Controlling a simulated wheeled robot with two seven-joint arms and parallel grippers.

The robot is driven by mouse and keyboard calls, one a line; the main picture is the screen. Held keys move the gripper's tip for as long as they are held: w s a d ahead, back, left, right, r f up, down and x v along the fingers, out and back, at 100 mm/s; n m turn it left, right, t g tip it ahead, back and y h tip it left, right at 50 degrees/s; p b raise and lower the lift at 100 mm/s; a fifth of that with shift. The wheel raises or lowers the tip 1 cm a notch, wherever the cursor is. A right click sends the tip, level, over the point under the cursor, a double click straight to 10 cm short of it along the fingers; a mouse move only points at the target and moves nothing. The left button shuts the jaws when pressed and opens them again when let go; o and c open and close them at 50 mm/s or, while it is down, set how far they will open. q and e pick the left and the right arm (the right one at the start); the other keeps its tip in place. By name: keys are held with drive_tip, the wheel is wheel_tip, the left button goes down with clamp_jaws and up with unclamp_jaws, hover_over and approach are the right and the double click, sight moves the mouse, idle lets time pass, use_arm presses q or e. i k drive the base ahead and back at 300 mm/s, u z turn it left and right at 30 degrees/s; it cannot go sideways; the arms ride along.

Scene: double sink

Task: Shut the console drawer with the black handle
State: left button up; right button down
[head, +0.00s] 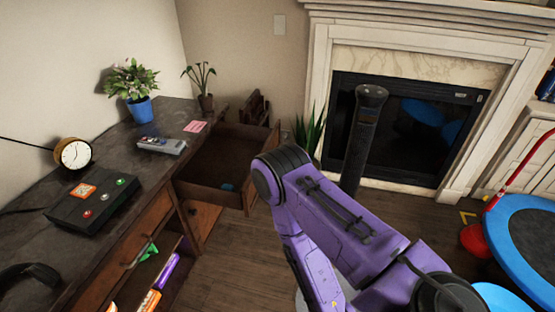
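The dark wooden console (105,165) runs along the left wall. A drawer (205,182) at its far end is pulled well out, and I see down into its open top. A small blue item (229,187) lies inside. The drawer's outer front face is turned away and partly behind my purple arm, so I cannot see its handle. My purple arm reaches in from the lower right, with its bent joint close to the drawer front in the picture; I cannot tell if they touch. Neither gripper shows in this view.
On the console are a blue-potted plant (139,112), a remote-like device (162,145), a clock (73,154) and a black button box (95,200). A fireplace (410,125) stands behind. A blue-rimmed trampoline (495,240) is at right. Wooden floor (230,265) before the console is clear.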

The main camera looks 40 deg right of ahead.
sight(225, 155)
drive_tip(key=z, duration=0.65)
drive_tip(key=i, duration=0.85)
drive_tip(key=z, duration=1.1)
drive_tip(key=i, duration=1)
drive_tip(key=u, duration=0.6)
